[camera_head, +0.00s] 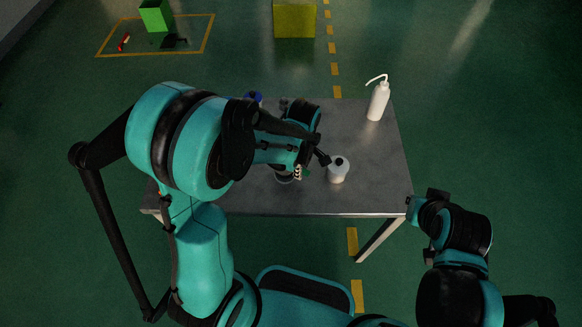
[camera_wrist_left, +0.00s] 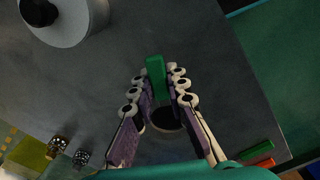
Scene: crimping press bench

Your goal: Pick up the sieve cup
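In the left wrist view, a dark round opening (camera_wrist_left: 168,118), probably the sieve cup, shows between the fingers, with a green block-like piece (camera_wrist_left: 155,75) just ahead of it. I cannot tell whether the two are joined. My left gripper (camera_wrist_left: 160,84) has its fingers apart on either side of them; contact is not clear. In the head view, my left gripper (camera_head: 298,172) points down at the table, and a small rounded rim (camera_head: 284,179) shows beneath it, mostly hidden by my arm. My right arm is at the lower right, its fingers not distinguishable.
A white bottle with a dark cap (camera_head: 338,171) stands close right of my left gripper. A white wash bottle (camera_head: 378,100) stands at the back right of the grey table (camera_head: 385,165). A blue object (camera_head: 253,96) is partly hidden behind my arm. The table's right side is mostly clear.

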